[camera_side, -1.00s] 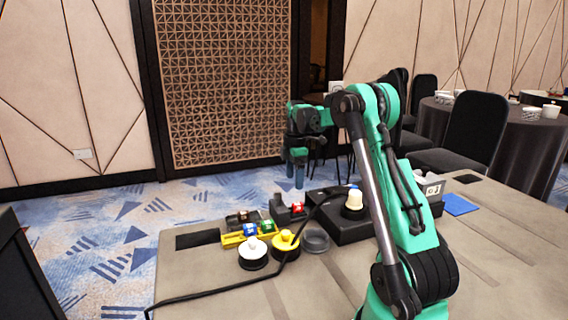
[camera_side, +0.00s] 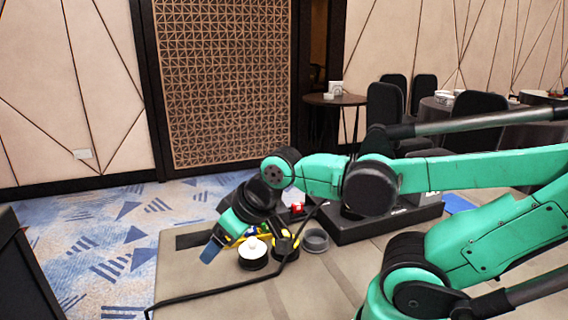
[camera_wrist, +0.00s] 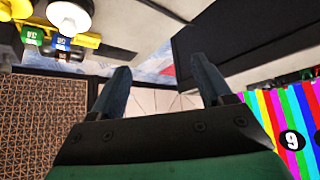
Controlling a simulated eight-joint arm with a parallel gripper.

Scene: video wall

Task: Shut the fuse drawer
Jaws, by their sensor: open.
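The yellow fuse drawer (camera_wrist: 88,41) shows at the top left of the wrist view, with a green fuse (camera_wrist: 33,35) and a blue fuse (camera_wrist: 62,42) in it. In the side view my gripper hides most of the drawer, and how far it stands out cannot be told. My gripper (camera_side: 210,252) is low over the left part of the table, pointing down and left, on the near left side of the drawer. In the wrist view its two fingers (camera_wrist: 160,72) are apart with nothing between them.
A grey ring (camera_side: 315,241) and a black box (camera_side: 375,224) are farther right. A black cable (camera_side: 215,291) crosses the table.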

